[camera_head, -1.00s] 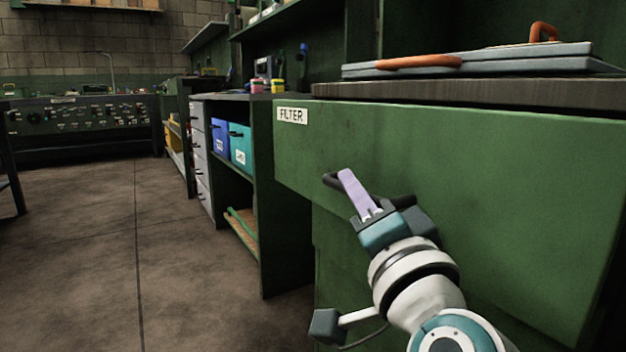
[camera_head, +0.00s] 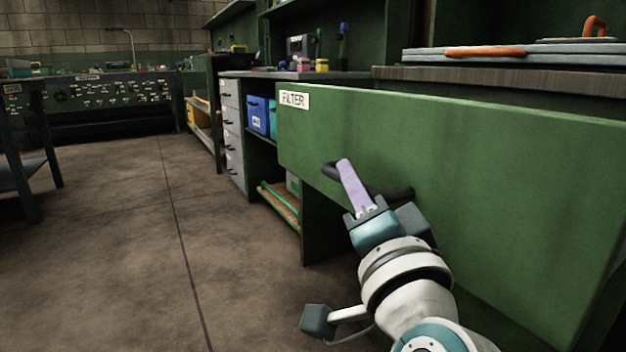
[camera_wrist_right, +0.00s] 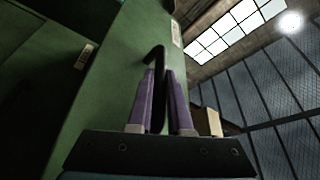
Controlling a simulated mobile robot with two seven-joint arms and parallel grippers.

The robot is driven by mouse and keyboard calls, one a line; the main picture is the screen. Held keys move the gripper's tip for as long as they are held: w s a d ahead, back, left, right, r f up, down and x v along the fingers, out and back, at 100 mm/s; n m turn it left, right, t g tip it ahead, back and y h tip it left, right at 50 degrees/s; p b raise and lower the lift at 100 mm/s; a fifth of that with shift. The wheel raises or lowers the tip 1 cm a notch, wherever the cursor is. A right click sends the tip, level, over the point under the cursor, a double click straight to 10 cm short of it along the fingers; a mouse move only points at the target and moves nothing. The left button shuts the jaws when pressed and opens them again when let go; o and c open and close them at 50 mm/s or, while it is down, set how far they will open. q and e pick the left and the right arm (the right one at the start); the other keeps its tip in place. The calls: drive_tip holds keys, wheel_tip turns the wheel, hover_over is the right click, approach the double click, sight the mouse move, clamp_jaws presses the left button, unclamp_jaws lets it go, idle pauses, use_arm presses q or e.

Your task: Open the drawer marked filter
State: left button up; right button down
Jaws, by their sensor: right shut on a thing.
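The drawer marked FILTER has a wide green front (camera_head: 500,190) with a white label (camera_head: 294,99) at its upper left. The front stands out from under the worktop, so the drawer is partly open; its inside is hidden from here. My right gripper (camera_head: 345,168) is shut on the dark bar handle (camera_head: 392,194) on the drawer front. In the right wrist view, the handle (camera_wrist_right: 159,60) runs between the purple fingers of the gripper (camera_wrist_right: 160,85). My left gripper is not in view.
The worktop (camera_head: 480,76) above carries grey flat boards (camera_head: 510,55) with orange handles. To the left stand an open shelf with a blue bin (camera_head: 259,116) and a grey drawer stack (camera_head: 232,135). The brown floor (camera_head: 110,250) at left is clear.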

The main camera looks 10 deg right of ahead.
drive_tip(key=shift+d, duration=0.1)
drive_tip(key=c, duration=0.8)
unclamp_jaws()
drive_tip(key=shift+c, duration=0.2)
drive_tip(key=shift+s, duration=0.15)
drive_tip(key=p+v, duration=0.2)
drive_tip(key=v, duration=0.7)
drive_tip(key=shift+s+p, duration=0.3)
drive_tip(key=shift+p, duration=0.1)
drive_tip(key=shift+f, duration=0.1)
